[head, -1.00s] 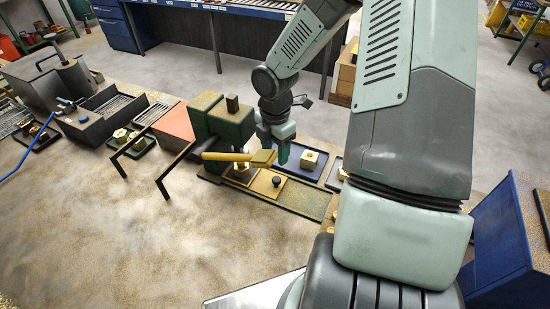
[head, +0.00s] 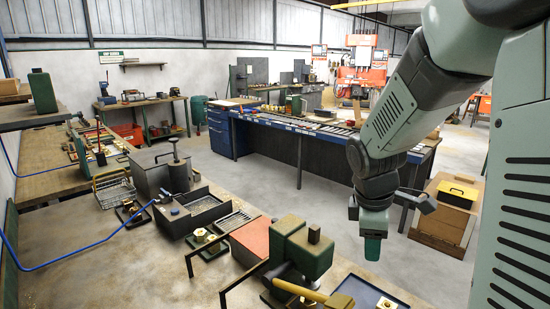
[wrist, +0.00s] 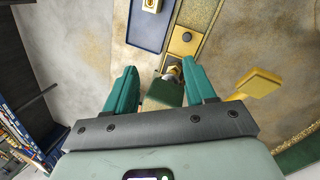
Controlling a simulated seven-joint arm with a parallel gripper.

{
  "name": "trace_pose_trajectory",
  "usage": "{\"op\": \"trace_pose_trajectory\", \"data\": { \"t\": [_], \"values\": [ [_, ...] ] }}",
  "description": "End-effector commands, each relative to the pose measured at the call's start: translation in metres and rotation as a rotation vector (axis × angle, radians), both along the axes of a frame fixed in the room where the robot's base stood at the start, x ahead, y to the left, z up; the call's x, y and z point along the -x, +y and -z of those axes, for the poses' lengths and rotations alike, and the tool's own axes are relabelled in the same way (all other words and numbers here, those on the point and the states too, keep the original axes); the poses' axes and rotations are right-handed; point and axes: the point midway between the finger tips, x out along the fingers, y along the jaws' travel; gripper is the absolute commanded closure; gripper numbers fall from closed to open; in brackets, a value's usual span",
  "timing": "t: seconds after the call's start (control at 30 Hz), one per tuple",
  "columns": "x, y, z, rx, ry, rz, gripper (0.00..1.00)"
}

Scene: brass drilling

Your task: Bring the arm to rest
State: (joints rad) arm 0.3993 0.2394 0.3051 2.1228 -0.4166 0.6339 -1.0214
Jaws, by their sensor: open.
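My gripper (head: 372,240) hangs from my arm in the head view, pointing down in the air to the right of the green drilling machine (head: 305,250). In the wrist view my gripper (wrist: 162,92) shows two teal fingers spread wide with nothing held between them. Below and beyond the fingers are the machine's dark green top (wrist: 165,93) and its yellow handle (wrist: 262,83). A brass part (wrist: 152,5) sits on a blue tray (wrist: 146,32) at the top of the wrist view. The fingers touch nothing that I can see.
A red-topped block (head: 252,238), a dark open bin (head: 203,210) and a tray with brass parts (head: 203,240) stand left of the machine. A long blue workbench (head: 270,145) stands behind. Open floor lies between.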

Motion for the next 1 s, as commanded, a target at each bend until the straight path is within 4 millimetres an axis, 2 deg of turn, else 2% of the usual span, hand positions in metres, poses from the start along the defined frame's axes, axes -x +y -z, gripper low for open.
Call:
{"op": "trace_pose_trajectory", "data": {
  "t": [0.03,0.1,0.3,0.4,0.53,0.57,0.63,0.7,0.8,0.9,1.0],
  "values": [
    [0.004,0.003,-0.030,-0.008,-0.071,0.092,0.45],
    [0.012,0.007,-0.065,-0.051,-0.167,0.236,0.45],
    [0.047,0.024,-0.159,-0.297,-0.430,0.607,0.45],
    [0.069,0.031,-0.197,-0.468,-0.526,0.755,0.45],
    [0.100,0.042,-0.233,-0.698,-0.593,0.907,0.45],
    [0.109,0.046,-0.235,-0.737,-0.589,0.934,0.45],
    [0.134,0.063,-0.225,-0.780,-0.542,0.988,0.45],
    [0.157,0.077,-0.200,-0.738,-0.479,1.023,0.45],
    [0.182,0.088,-0.172,-0.660,-0.424,1.056,0.45],
    [0.199,0.092,-0.153,-0.597,-0.396,1.078,0.45],
    [0.207,0.092,-0.146,-0.568,-0.386,1.089,0.45]
  ]
}}
